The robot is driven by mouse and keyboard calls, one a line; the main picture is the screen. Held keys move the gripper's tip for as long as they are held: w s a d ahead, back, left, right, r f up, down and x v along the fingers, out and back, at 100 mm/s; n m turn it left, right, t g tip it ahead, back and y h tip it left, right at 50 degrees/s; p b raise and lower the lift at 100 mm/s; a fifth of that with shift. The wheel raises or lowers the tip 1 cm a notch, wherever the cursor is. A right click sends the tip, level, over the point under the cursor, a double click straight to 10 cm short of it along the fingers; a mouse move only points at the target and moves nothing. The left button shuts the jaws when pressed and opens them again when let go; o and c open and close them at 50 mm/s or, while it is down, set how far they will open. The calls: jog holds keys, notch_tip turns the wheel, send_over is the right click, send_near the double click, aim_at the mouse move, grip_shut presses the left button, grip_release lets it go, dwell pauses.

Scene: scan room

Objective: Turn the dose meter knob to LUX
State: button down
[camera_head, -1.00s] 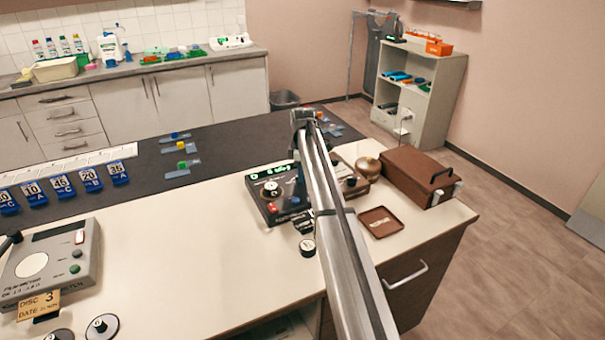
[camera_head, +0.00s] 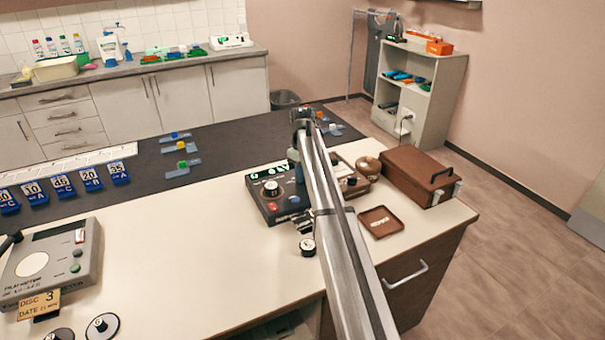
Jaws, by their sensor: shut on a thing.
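The dose meter, taken to be the black box (camera_head: 257,203) with a lit green display, lies on the pale bench left of my arm. A pale round dial (camera_head: 271,188) and a red button (camera_head: 272,207) show on its left part. My arm runs up from the bottom right, and my gripper (camera_head: 299,184) reaches down over the right part of the box. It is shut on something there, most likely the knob. The fingertips, the knob and its LUX mark are hidden behind my arm, so I cannot read where the knob points.
A small round black piece with a white top (camera_head: 307,247) stands before the box. Right of my arm are a brown tray (camera_head: 381,222), a brown case (camera_head: 418,176) and a small brown device (camera_head: 353,184). A grey meter (camera_head: 50,262) stands at the left; the middle bench is clear.

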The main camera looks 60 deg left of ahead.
jog(key=m, duration=0.4)
jog(key=shift+s+m, duration=0.15)
jog(key=shift+m, duration=0.15)
jog(key=shift+s+m, duration=0.1)
jog(key=shift+m, duration=1.9)
jog(key=c, duration=1.1)
grip_release()
jog(key=shift+r, duration=0.1)
notch_tip(320, 180, up, 14)
jog(key=shift+f, duration=0.15)
